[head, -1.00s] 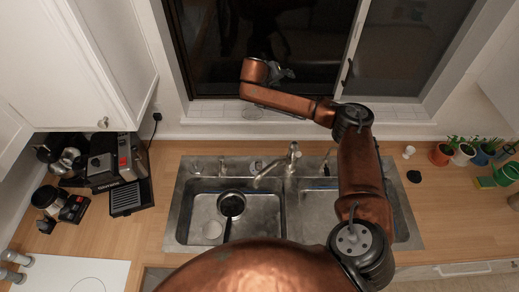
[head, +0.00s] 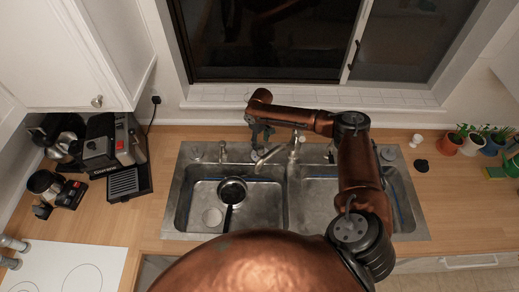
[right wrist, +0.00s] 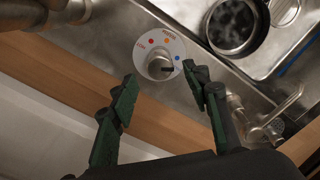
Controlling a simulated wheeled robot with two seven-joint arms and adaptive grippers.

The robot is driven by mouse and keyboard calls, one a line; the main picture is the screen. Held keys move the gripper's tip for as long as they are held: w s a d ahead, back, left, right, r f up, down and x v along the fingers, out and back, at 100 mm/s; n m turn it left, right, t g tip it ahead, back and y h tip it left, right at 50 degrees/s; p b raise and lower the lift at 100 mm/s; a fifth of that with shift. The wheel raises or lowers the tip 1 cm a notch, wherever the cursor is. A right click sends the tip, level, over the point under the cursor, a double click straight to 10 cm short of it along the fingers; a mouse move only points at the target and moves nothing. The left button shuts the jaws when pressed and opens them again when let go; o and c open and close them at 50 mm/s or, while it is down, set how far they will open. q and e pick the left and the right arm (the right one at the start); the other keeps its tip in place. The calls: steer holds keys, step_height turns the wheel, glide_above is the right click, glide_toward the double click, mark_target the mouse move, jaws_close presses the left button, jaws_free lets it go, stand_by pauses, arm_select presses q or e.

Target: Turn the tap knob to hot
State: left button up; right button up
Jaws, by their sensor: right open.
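The tap knob (right wrist: 158,67) shows in the right wrist view, a metal knob on a round pale plate (right wrist: 176,47) with red, orange and blue dots. My right gripper (right wrist: 160,80) is open, its two dark green-padded fingers on either side of the lower part of the plate in that picture. I cannot tell whether they touch the knob. In the head view my right gripper (head: 262,136) is over the back rim of the sink, left of the tap (head: 292,148), and the knob is hard to make out there. My left gripper is not in view.
The steel sink (head: 287,205) has two basins; a dark pan (head: 232,190) lies in the left one. A coffee machine (head: 112,145) stands left. Plant pots (head: 470,145) stand right. The window (head: 270,40) and its sill are close behind the tap.

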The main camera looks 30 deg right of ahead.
mark_target(261, 148)
step_height(261, 148, down, 6)
steer(key=shift+r+p, duration=0.1)
steer(key=shift+p, duration=0.25)
steer(key=shift+c, duration=0.3)
steer(key=c, duration=1.1)
